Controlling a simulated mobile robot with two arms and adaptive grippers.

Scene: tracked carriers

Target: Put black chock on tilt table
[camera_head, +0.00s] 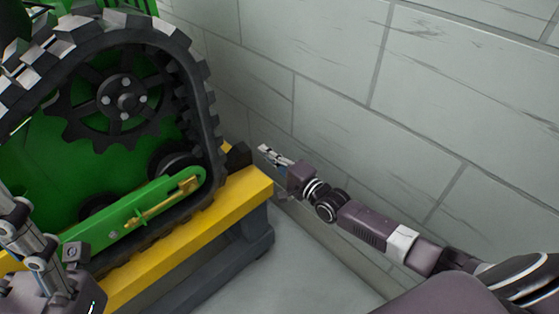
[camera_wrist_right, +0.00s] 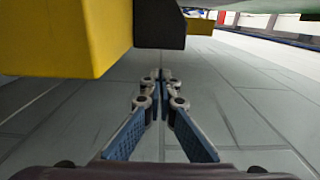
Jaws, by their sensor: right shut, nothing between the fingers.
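The black chock (camera_head: 238,157) sits at the far right end of the yellow beam of the tilt table (camera_head: 245,192), close against the track of the green carrier. My right gripper (camera_head: 264,151) is just right of the chock, apart from it, with empty fingers together. In the right wrist view, its fingertips (camera_wrist_right: 161,76) meet below a dark block (camera_wrist_right: 160,30) that looks like the chock, beside the yellow beam (camera_wrist_right: 65,40). My left gripper (camera_head: 40,235) is at the lower left, partly cut off; its finger opening is unclear.
The green tracked carrier (camera_head: 30,165) fills the left side, its black track (camera_head: 205,120) on the yellow beam. A pale block wall (camera_head: 440,90) stands close behind my right arm. Grey floor (camera_head: 300,265) is clear in front of the table.

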